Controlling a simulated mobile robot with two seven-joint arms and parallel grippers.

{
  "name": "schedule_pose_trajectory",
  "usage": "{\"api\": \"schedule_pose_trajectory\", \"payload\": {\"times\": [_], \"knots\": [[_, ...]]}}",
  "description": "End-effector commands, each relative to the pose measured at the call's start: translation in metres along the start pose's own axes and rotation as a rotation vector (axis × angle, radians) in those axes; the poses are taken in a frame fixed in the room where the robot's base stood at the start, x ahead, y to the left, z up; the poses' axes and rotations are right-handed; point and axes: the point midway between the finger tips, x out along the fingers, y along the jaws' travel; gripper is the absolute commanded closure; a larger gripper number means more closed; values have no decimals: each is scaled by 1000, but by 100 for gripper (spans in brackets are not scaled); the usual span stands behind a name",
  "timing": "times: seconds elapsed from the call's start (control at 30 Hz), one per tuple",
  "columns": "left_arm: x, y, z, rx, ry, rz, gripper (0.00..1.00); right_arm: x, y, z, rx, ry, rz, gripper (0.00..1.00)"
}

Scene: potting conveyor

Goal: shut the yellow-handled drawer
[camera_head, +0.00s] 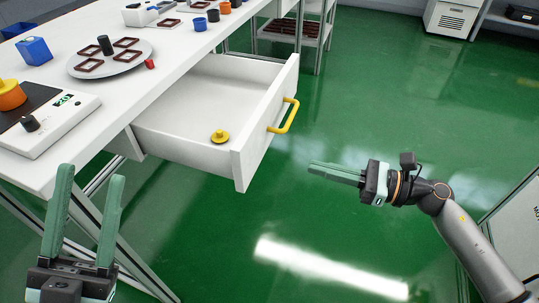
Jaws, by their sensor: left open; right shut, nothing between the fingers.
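The white drawer (246,166) with the yellow handle (284,116) stands pulled out from under the white bench. The handle is a yellow bar on the drawer's front panel, which faces right. A small yellow knobbed piece (220,136) lies on the drawer floor. My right gripper (312,169) is shut and empty, to the right of and lower in the picture than the handle, apart from it, with its fingers pointing left. My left gripper (90,185) is open and empty at the lower left, near the bench's front edge, its fingers pointing up.
The white bench (178,60) carries a scale (62,122), a round plate (137,62) with brown square frames, a blue box (34,51) and several small pots. A shelf cart (290,35) stands behind the drawer. The green floor (400,110) right of the drawer is clear.

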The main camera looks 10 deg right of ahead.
Motion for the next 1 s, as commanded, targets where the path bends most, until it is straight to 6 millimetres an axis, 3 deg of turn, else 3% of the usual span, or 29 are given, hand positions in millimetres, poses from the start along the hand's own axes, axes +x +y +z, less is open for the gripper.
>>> {"api": "schedule_pose_trajectory", "payload": {"times": [0.3, 0.5, 0.7, 1.0], "knots": [[1, -1, -1, 2, -2, 0, 50, 68, 0, 2, 3, -6, 0, 100], [1, -1, -1, 3, -2, 0, 50, 97, 0, 1, 5, -4, -1, 100], [1, -1, -1, 4, -2, 1, 50, 108, -1, 0, 6, -2, -3, 100], [1, -1, -1, 4, -2, 1, 50, 109, 0, 0, 6, -1, -2, 100]]}}
